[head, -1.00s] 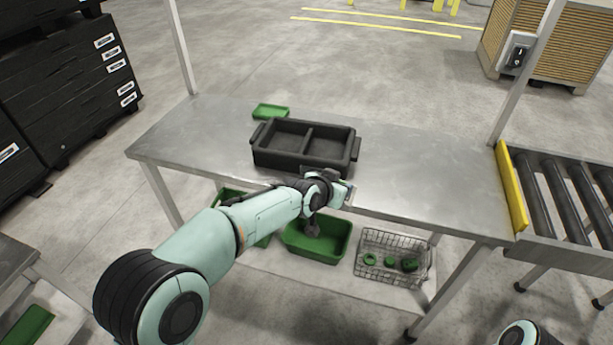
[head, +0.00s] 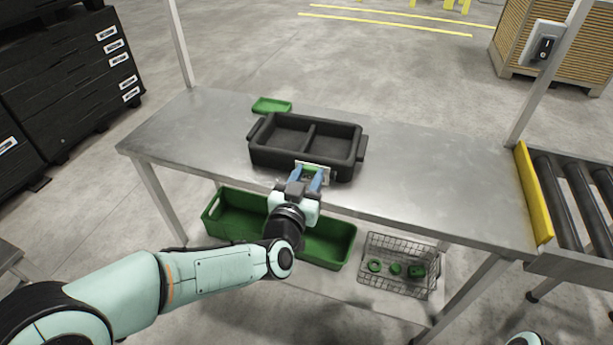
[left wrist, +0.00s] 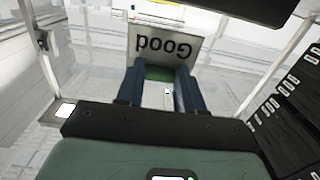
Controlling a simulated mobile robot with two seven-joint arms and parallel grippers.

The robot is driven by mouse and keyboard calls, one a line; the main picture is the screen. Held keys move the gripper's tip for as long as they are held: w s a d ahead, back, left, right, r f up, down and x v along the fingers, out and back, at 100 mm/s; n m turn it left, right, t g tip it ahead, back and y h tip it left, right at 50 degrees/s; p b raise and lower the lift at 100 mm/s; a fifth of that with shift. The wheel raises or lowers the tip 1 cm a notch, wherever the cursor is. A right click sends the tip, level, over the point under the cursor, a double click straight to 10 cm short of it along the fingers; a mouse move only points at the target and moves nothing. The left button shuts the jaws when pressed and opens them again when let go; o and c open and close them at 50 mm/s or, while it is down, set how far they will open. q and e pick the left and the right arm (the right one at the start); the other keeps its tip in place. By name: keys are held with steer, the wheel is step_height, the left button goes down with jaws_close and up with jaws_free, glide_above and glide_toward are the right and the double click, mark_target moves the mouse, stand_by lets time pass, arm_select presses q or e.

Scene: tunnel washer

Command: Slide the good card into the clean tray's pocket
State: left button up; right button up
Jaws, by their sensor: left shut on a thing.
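The clean tray (head: 262,152) is a black two-compartment tray standing on the steel table. My left gripper (head: 309,175) is at its front wall, right of centre, with its blue fingers pointing toward the tray. It is shut on the good card (head: 326,170), a pale card with a green part between the fingers. In the left wrist view the card (left wrist: 163,45) stands beyond the fingertips (left wrist: 160,80) and reads "Good" upside down. I cannot tell whether the card touches the tray; the pocket is not clearly visible. My right gripper is out of view.
A small green tray (head: 271,105) lies at the table's back left. The steel table (head: 440,180) is clear to the right, ending at a yellow-edged roller conveyor (head: 533,190). Below are a long green bin (head: 235,222) and a wire basket (head: 400,265) with green pieces.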

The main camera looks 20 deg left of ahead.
arm_select(q)
steer(key=shift+s+a+y, duration=0.15)
steer(key=shift+a+y, duration=0.2)
steer(key=shift+y, duration=0.05)
steer(key=shift+w+f+b, duration=0.1)
steer(key=shift+w+f, duration=0.1)
steer(key=shift+w, duration=0.55)
steer(key=shift+w+f+b, duration=0.1)
steer(key=shift+w+f, duration=0.05)
steer(key=shift+w, duration=0.65)
steer(key=shift+w+f+b, duration=0.1)
steer(key=shift+w+f, duration=0.1)
steer(key=shift+w, duration=0.55)
steer(key=shift+w+f, duration=0.2)
steer(key=shift+w, duration=0.65)
steer(key=shift+w+f, duration=0.25)
steer(key=shift+w, duration=0.6)
steer(key=shift+w+f, duration=0.2)
steer(key=shift+w, duration=0.65)
steer(key=shift+f+b, duration=0.7)
steer(key=shift+f, duration=0.35)
steer(key=shift+f+b, duration=0.45)
steer(key=shift+b, duration=0.1)
steer(key=shift+f+b, duration=0.2)
steer(key=shift+b, duration=0.1)
